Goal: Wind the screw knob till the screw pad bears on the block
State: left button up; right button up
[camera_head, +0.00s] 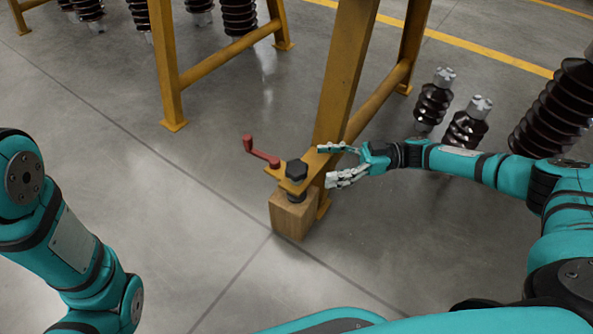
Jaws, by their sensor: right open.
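The black screw knob (297,169) sits on top of a yellow bracket at the foot of a yellow frame leg (343,75). The dark screw pad (296,197) shows under the bracket, just over the wooden block (292,218) on the floor. I cannot tell whether the pad touches the block. My right gripper (327,165) is open and empty. It is to the right of the knob, its fingers pointing left toward it, apart from it in the picture. My left arm shows at the left edge; its gripper is out of view.
A red crank handle (262,153) stands at the bracket's left end, close to the knob. Yellow legs and a low crossbar (383,99) rise behind. Brown ribbed insulators (466,128) stand at the right, more at the back left. The floor in front and left is clear.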

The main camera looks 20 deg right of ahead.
aim_at(297, 167)
jog(key=a, duration=0.2)
jog(key=a+b, duration=0.1)
jog(key=a, duration=0.1)
jog(key=w+a+b, duration=0.1)
jog(key=a, duration=0.1)
jog(key=shift+a+f, duration=0.15)
jog(key=shift+w+a+b, duration=0.1)
jog(key=shift+a+b, duration=0.35)
jog(key=shift+a, duration=0.25)
jog(key=shift+c, duration=0.4)
